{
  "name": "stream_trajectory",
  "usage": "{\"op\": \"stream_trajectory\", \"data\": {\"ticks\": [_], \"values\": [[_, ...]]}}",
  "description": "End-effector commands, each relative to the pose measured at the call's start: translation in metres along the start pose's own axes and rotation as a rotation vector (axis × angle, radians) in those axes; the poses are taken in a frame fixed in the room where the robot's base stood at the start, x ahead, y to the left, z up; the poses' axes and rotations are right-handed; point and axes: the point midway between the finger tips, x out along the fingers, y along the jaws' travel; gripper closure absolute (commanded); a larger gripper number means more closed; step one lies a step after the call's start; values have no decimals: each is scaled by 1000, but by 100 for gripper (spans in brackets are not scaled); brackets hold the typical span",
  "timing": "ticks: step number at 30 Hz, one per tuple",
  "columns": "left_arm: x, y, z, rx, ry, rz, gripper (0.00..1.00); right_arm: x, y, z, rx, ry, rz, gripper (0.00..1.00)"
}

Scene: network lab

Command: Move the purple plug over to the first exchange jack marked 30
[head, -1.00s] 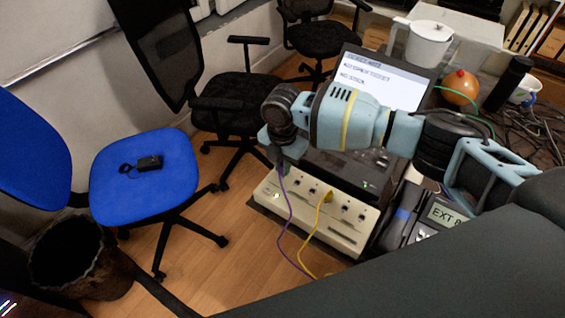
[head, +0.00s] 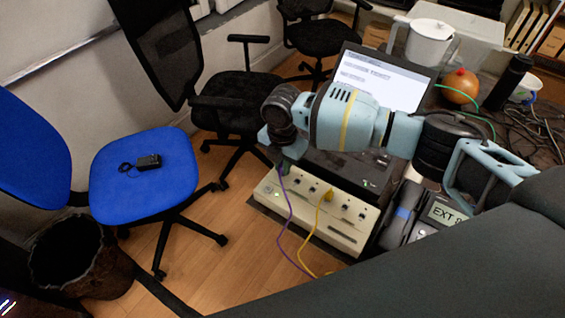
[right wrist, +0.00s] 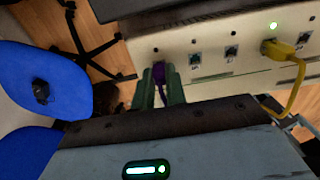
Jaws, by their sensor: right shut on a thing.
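My right gripper (head: 283,164) is at the left end of the cream exchange box (head: 336,237). In the right wrist view its two green fingers (right wrist: 160,90) are closed around the purple plug (right wrist: 159,74), which is at the leftmost jack in the row. The fingers hide much of the plug, so I cannot tell how far in it sits. Its purple cable (head: 289,225) hangs down the front of the box. The jack labels are too small to read. My left gripper is not in view.
A yellow plug (right wrist: 276,48) sits in a jack further right, under a lit green lamp (right wrist: 274,26). Empty jacks (right wrist: 195,59) lie between the plugs. A desk phone (head: 402,214) stands right of the box, a laptop (head: 385,82) behind. A blue chair (head: 150,180) is left.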

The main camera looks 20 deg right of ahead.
Motion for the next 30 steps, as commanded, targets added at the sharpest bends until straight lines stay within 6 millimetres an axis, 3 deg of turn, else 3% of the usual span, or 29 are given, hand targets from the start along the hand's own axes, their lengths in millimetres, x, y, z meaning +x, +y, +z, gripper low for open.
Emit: {"op": "stream_trajectory", "data": {"ticks": [2, 3, 8, 17, 30], "values": [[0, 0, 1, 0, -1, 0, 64, 2, 0, 0, 0, 1, -1, 100], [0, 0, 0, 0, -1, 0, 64, 2, 0, 0, 0, 0, -1, 82], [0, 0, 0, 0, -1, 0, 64, 2, 0, 0, 0, 0, -1, 61], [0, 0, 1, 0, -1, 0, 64, 1, 0, 0, 0, 0, -1, 61], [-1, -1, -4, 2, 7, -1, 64, -60, 1, 0, 0, -1, 3, 61]]}}
